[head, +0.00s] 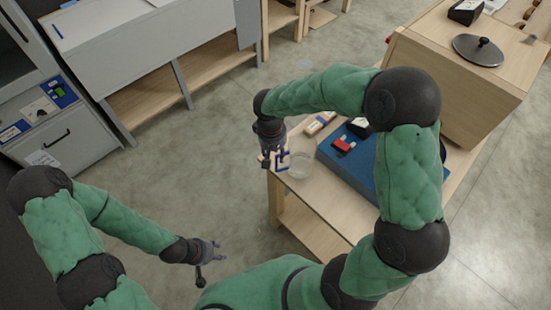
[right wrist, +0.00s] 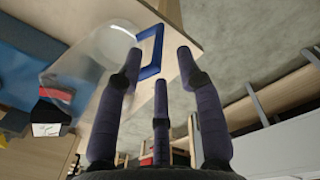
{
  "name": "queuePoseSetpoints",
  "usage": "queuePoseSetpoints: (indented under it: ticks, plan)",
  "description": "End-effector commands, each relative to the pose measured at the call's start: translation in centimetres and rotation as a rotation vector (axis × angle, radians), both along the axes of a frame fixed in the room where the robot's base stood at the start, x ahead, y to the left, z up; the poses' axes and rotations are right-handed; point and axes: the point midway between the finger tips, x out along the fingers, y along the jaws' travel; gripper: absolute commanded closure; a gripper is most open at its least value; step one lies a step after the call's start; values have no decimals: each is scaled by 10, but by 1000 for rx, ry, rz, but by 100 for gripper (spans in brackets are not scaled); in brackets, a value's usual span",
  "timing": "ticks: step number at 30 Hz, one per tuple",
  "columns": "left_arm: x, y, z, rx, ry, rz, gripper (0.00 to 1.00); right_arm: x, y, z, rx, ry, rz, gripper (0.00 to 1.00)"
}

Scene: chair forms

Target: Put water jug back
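The water jug is clear, with a blue handle. In the head view the jug (head: 301,165) stands at the left edge of the wooden table, its handle partly behind my right gripper (head: 272,158). In the right wrist view the clear jug (right wrist: 88,62) is at the upper left, and its blue handle (right wrist: 152,68) shows between the spread fingers of my right gripper (right wrist: 160,55). The fingers are open, and I cannot tell whether any touches the handle. My left gripper (head: 208,262) is empty and open, low over the floor, far from the jug.
A wooden cabinet (head: 445,85) with a black lid (head: 478,50) stands behind. Grey cabinets line the left; the floor between is clear.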

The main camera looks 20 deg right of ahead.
Motion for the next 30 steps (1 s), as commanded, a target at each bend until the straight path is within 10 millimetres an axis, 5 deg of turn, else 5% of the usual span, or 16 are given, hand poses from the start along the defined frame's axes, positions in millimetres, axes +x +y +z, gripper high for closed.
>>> queuePoseSetpoints:
  ticks: [6, 14, 17, 23, 30]
  plan:
    - [0, 0, 9, 0, 0, 0, 60, 1, 3, 39, 0, -2, 1, 63]
    - [0, 0, 12, 0, 0, 0, 60, -1, 6, 50, 9, 5, 3, 63]
    - [0, 0, 12, 0, 0, 0, 60, -6, 14, 28, 48, 21, 16, 63]
    - [0, 0, 11, 0, 0, 0, 60, -29, 47, -51, 205, 54, 25, 63]
    - [0, 0, 11, 0, 0, 0, 60, -82, 82, -143, 377, 57, -53, 63]
